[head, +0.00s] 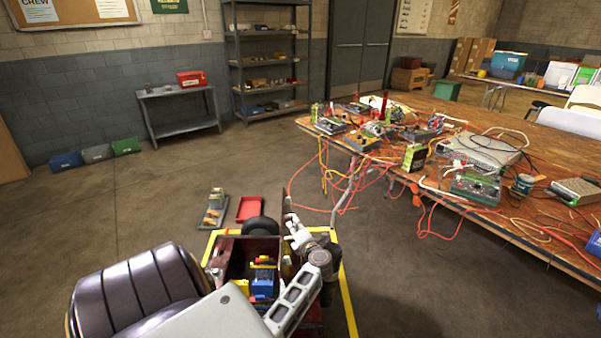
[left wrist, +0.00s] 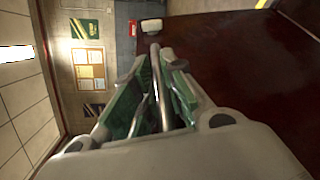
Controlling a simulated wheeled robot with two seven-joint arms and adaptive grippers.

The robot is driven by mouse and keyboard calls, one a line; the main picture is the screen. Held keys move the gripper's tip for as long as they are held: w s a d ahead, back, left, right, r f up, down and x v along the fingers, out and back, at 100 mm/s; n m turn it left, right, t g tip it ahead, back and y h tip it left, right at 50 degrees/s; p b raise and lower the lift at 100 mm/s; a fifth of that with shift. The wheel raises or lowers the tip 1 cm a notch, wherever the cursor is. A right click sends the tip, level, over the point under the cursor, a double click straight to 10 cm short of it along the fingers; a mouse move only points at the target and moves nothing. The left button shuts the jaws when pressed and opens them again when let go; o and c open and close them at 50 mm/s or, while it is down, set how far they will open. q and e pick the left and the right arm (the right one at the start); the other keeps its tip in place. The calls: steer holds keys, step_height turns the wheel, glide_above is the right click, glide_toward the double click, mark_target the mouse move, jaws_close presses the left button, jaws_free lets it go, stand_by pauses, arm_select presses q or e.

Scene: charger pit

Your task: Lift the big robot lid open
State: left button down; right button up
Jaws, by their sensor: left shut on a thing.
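The big robot is a dark red box (head: 232,252) at the bottom centre of the head view, with a black wheel (head: 260,227) at its far side. Its top is open, and blue and yellow parts (head: 263,280) show inside. The lid (head: 287,202) stands raised and nearly edge-on at the box's right side; in the left wrist view it is a broad dark red panel (left wrist: 238,62). My left gripper (head: 293,226) is at the lid. Its green-padded fingers (left wrist: 152,95) are shut on the metal lid handle (left wrist: 156,80). My right gripper is out of view.
A cluttered wooden table (head: 545,150) with trailing red wires stands at the right. A red tray (head: 249,209) and a grey tray with parts (head: 213,210) lie on the floor beyond the robot. Yellow tape (head: 348,300) marks the floor. Open floor lies to the left.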

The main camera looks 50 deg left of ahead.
mark_target(285, 224)
arm_select(q)
steer(key=shift+s+a+f+n+p, duration=0.2)
steer(key=shift+s+a+p, duration=0.2)
steer(key=shift+s, duration=0.25)
steer(key=shift+s+a+f+n+p, duration=0.1)
steer(key=shift+s+a+n+p, duration=0.1)
steer(key=shift+s+a+p, duration=0.3)
steer(key=shift+n+h, duration=0.6)
steer(key=shift+s+a+f+p, duration=0.25)
steer(key=shift+s+a, duration=0.15)
steer(key=shift+s, duration=0.2)
steer(key=shift+s+a+f+p, duration=0.15)
steer(key=shift+s+a+p, duration=0.1)
steer(key=shift+s+a, duration=0.25)
steer(key=shift+s+a+f+p, duration=0.25)
steer(key=shift+s+a, duration=0.1)
steer(key=shift+s, duration=0.3)
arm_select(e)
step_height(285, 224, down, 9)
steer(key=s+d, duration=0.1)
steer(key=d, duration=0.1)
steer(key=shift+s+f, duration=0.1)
arm_select(q)
steer(key=c, duration=1.5)
jaws_free()
steer(key=shift+r, duration=0.15)
steer(key=shift+a, duration=0.1)
steer(key=shift+w+r+t, duration=0.1)
steer(key=shift+w+t, duration=0.1)
steer(key=shift+t, duration=0.1)
